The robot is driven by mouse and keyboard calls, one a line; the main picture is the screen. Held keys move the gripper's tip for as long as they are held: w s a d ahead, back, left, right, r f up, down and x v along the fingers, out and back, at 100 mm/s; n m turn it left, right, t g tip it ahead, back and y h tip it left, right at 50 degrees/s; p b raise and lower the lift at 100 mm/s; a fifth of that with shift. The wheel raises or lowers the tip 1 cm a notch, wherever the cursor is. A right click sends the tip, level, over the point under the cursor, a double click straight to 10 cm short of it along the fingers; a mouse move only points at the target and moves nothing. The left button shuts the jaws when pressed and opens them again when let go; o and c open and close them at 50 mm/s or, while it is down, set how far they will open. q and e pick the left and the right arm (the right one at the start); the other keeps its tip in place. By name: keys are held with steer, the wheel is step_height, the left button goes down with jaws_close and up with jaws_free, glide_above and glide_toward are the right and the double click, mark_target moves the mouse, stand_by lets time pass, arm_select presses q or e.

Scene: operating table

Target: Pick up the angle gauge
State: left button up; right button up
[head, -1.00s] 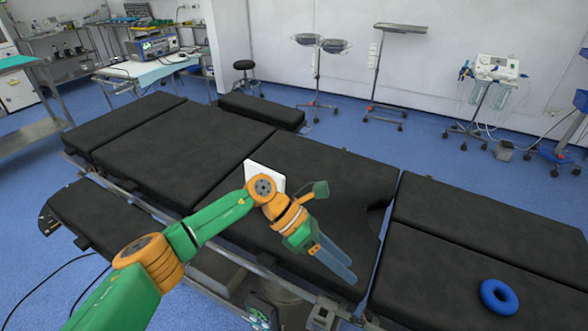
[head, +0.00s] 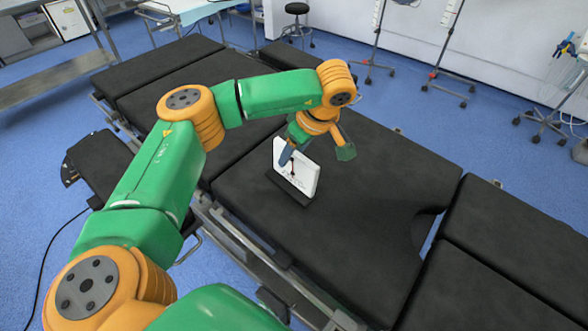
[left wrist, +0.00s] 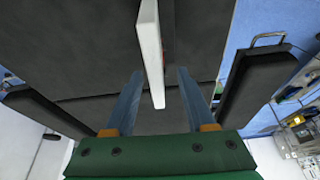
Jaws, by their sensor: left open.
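The angle gauge (head: 306,176) is a white upright plate with a dark needle and a touch of red, on a black base, standing on the black operating table (head: 350,240). My left gripper (head: 287,156) is above and at the gauge's upper left edge, pointing down; one finger shows in front of the plate and the other is hidden. In the left wrist view the gauge (left wrist: 151,50) shows edge-on between the two open fingers (left wrist: 160,74), nearer the left one, with gaps on both sides. My right gripper is not in view.
The padded table sections around the gauge are bare. A side pad (head: 103,165) lies at the left. A round stool (head: 297,10) and wheeled stands (head: 445,45) are behind the table, clear of the arm.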

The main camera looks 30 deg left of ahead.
arm_select(q)
steer(key=shift+w+a+f, duration=0.1)
steer(key=shift+a+f, duration=0.05)
steer(key=shift+f, duration=0.2)
steer(key=shift+w+f, duration=0.15)
steer(key=shift+w, duration=0.1)
jaws_close()
stand_by(0.9)
